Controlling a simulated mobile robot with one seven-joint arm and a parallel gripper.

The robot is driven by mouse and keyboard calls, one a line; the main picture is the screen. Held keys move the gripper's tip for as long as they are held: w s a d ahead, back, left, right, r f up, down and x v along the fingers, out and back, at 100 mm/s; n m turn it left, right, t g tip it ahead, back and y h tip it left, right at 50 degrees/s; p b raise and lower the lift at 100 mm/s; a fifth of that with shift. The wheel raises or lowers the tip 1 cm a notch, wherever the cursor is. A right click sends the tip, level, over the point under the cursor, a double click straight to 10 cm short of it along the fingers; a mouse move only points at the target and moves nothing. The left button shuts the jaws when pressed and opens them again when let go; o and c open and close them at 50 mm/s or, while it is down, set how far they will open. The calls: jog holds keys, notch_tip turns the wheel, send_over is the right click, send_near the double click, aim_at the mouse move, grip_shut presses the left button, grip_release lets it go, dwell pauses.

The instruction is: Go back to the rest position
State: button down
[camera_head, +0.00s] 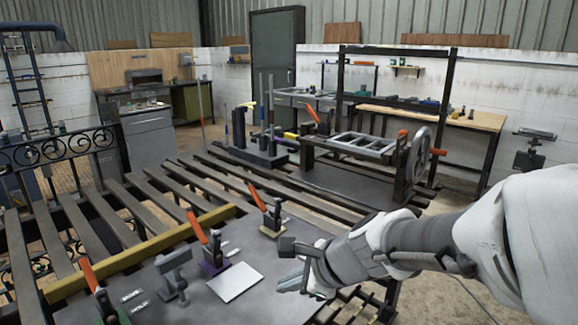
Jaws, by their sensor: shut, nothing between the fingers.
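My gripper (290,283) is at the end of my white and grey arm, which reaches in from the right edge. It is low over the right part of the dark plate (196,292) in the foreground. The gripper is shut and empty, just right of a white rectangular card (235,282) on that plate. I cannot tell whether the fingertips touch the plate.
Orange-handled clamps (213,250), (270,218), (97,297) and a grey post-like fixture (174,274) stand on the plate. A yellow bar (150,250) crosses behind them. A slatted bench (120,205) and a handwheel machine (415,160) stand beyond.

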jog(key=s+d+r+n+h+p, duration=0.6)
jog(key=s+d+r+n, duration=0.7)
jog(key=n, duration=0.6)
jog(key=shift+s+d+p, duration=0.55)
jog(key=shift+s+d, duration=0.2)
jog(key=shift+s, duration=0.2)
